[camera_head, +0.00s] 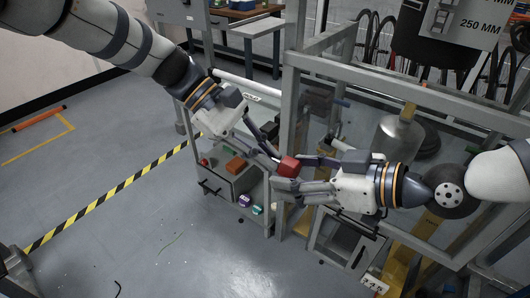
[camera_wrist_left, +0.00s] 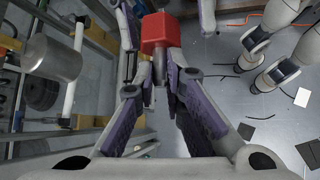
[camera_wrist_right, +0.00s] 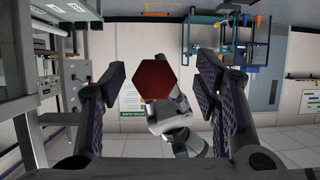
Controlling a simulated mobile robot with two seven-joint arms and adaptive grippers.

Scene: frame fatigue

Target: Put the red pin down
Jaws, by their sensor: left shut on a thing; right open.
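The red pin (camera_head: 289,166) has a red hexagonal head and a grey shaft. My left gripper (camera_head: 274,156) is shut on the shaft, with the head sticking out beyond its fingertips; the left wrist view shows the head (camera_wrist_left: 160,32) and the shaft between the purple pads. My right gripper (camera_head: 306,172) faces it from the right and is open. In the right wrist view the pin's head (camera_wrist_right: 155,78) sits between the two spread fingers, with gaps on both sides. The pin is held in the air in front of the grey metal frame (camera_head: 292,110).
A grey box (camera_head: 228,184) with an orange block (camera_head: 236,165) is below the left gripper. The metal frame, with a large metal cylinder (camera_head: 398,138) inside, stands close behind and right. Striped tape (camera_head: 110,195) crosses the floor, which is mostly clear at left.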

